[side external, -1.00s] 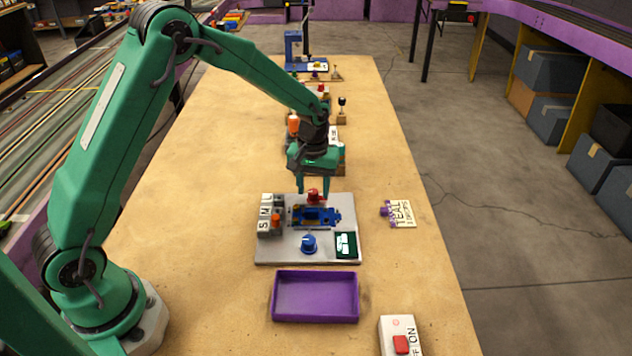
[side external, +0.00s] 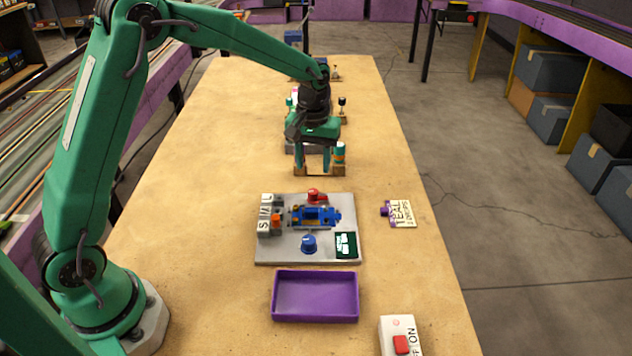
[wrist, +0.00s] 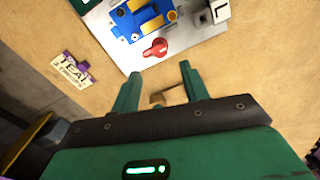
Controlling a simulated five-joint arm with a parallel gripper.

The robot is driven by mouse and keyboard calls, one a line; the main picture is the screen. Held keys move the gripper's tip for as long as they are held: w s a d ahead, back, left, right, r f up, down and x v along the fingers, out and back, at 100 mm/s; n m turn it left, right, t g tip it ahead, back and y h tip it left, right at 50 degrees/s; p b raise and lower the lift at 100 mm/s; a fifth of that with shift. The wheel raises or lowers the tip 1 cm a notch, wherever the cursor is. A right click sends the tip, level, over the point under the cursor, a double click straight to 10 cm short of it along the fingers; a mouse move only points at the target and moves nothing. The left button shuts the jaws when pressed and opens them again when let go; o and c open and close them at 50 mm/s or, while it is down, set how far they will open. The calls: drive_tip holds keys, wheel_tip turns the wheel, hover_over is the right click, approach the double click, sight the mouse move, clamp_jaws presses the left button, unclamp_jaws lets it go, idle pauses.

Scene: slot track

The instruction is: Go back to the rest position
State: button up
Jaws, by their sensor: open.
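My gripper (side external: 313,170) hangs above the table, beyond the grey board, with its green fingers apart and nothing between them. In the wrist view my open gripper (wrist: 158,80) points toward the board's edge, with the red knob (wrist: 155,48) just past the fingertips and apart from them. The grey board (side external: 275,250) carries a blue slotted piece (side external: 318,217), a red knob (side external: 316,196), a blue knob (side external: 309,243), a dark green display (side external: 345,245) and grey blocks lettered S, M and L (side external: 264,213).
A purple tray (side external: 315,319) lies in front of the board, empty. A TEAL card (side external: 402,213) lies at right; a white switch box (side external: 399,336) with a red button stands at the front edge. Several items stand beyond my gripper, partly hidden. The table's left side is clear.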

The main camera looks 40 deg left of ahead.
idle(0.3)
drive_tip(key=s+r+m+t, duration=0.4)
drive_tip(key=s+r, duration=1.1)
drive_tip(key=s, duration=0.4)
drive_tip(key=s+a+m+t, duration=0.1)
drive_tip(key=s+m, duration=0.1)
drive_tip(key=s, duration=0.5)
drive_tip(key=shift+s+f+t, duration=0.3)
drive_tip(key=shift+s+f, duration=0.05)
drive_tip(key=shift+f, duration=0.1)
